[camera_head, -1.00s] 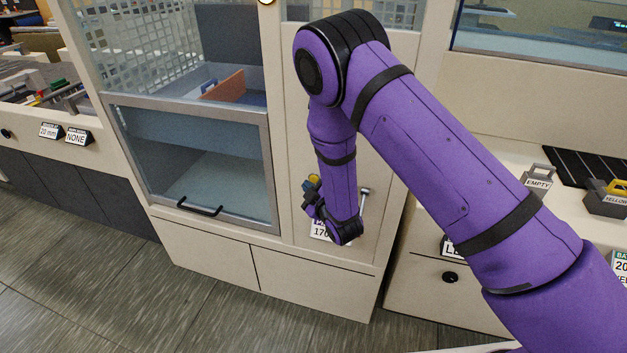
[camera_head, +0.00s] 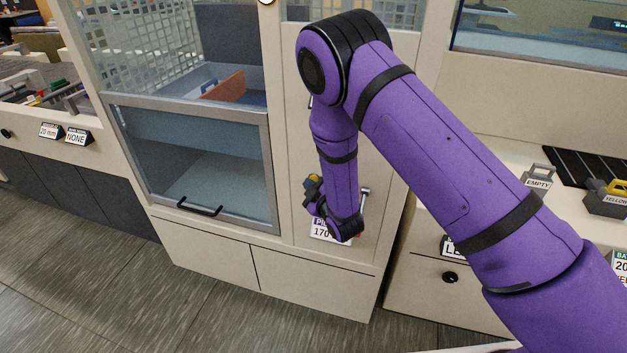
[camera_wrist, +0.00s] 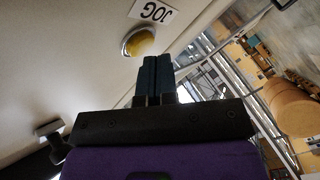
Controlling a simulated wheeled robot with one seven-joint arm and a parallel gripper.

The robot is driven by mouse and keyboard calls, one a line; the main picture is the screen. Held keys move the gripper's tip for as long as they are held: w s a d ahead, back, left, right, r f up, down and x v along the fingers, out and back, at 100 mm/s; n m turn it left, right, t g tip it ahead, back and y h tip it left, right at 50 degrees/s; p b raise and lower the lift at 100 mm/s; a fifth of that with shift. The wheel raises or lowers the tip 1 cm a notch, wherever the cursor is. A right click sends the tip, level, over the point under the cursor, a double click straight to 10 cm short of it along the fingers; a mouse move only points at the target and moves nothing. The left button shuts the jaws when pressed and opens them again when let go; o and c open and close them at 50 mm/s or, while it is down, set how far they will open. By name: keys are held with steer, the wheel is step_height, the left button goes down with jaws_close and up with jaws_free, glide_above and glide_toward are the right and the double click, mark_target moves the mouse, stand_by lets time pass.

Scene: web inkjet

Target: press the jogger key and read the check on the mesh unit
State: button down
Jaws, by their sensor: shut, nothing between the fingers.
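The jogger key is a round yellow button (camera_wrist: 138,42) in a pale ring, below a white label reading JOG (camera_wrist: 153,11), upside down in the wrist view. My gripper (camera_wrist: 157,62) is shut and empty, its dark fingertips beside the key's lower right edge in that view. I cannot tell whether they touch it. In the head view my gripper (camera_head: 311,190) is small and dark in front of the pale panel, with a bit of yellow beside it. The mesh unit (camera_head: 150,40) stands left, with a perforated panel above a glazed front. I cannot make out a check reading.
A partly covered sign reading 170 (camera_head: 321,232) and a metal lever (camera_head: 364,192) are close to my gripper. A black handle (camera_head: 200,209) is on the glazed front. Tagged EMPTY (camera_head: 537,182) and yellow-topped (camera_head: 606,197) items stand on the right counter. The floor in front is clear.

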steer(key=shift+w+d, duration=0.15)
steer(key=shift+w, duration=0.2)
stand_by(0.5)
steer(key=shift+s, duration=0.1)
steer(key=shift+s+a, duration=0.3)
steer(key=shift+s, duration=0.35)
steer(key=shift+s, duration=0.15)
steer(key=s, duration=0.1)
steer(key=s+a, duration=0.1)
steer(key=s, duration=0.2)
steer(key=shift+s+a, duration=0.25)
steer(key=shift+a, duration=0.1)
stand_by(0.8)
